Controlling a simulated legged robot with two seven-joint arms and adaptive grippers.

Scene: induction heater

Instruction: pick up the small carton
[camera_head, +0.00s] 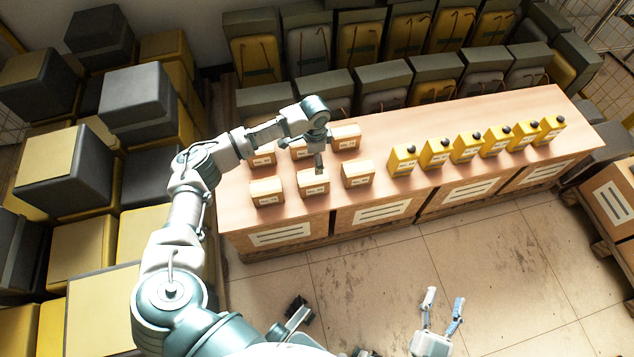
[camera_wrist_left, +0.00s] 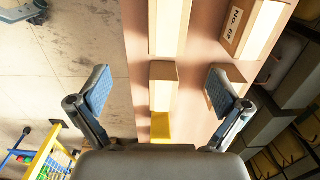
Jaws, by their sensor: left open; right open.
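Several small tan cartons with white labels stand in two rows on the left part of the wooden bench (camera_head: 440,200); the front row has a left carton (camera_head: 266,192), a middle carton (camera_head: 313,184) and a right carton (camera_head: 357,174). My left gripper (camera_head: 318,158) hangs above them, close over the middle front carton. In the left wrist view its two fingers (camera_wrist_left: 160,90) are wide apart, with a carton (camera_wrist_left: 163,72) in the gap between them; no contact shows. Which carton this is in the head view I cannot tell. My right gripper (camera_head: 442,312) is open and empty above the floor.
Several yellow boxes with black knobs (camera_head: 403,160) stand on the bench's right part. Grey and yellow crates are stacked at the left (camera_head: 65,170) and behind the bench (camera_head: 255,50). A labelled box (camera_head: 612,203) stands at the right edge.

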